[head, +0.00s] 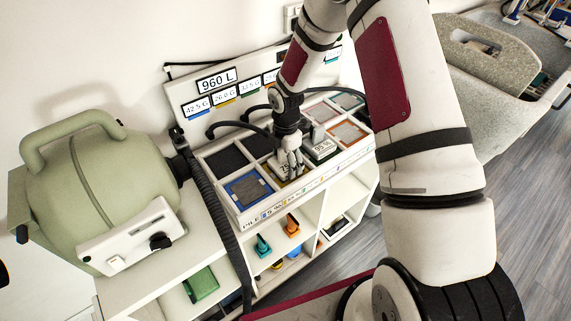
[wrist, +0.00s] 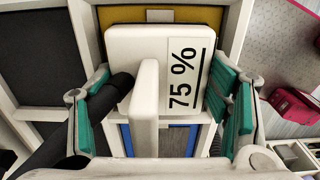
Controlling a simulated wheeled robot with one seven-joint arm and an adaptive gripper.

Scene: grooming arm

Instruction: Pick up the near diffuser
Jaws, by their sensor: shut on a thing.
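A white block labelled 75 % (wrist: 185,55), with an upright white fin on it, fills the middle of the wrist view; I take it as the near diffuser. My gripper (wrist: 165,108) has its green-padded fingers on either side of it and is shut on it. In the head view my gripper (head: 291,165) points down into the rack (head: 232,207), and mostly hides the block. The block is over a yellow-edged compartment; I cannot tell whether it is clear of the rack floor.
Another white block (head: 320,150) sits just right of my gripper in the rack. A blue-edged compartment (head: 248,188) holds a grey pad to the left. A green machine (head: 95,180) with a dark hose stands left. Shelves below hold small coloured items.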

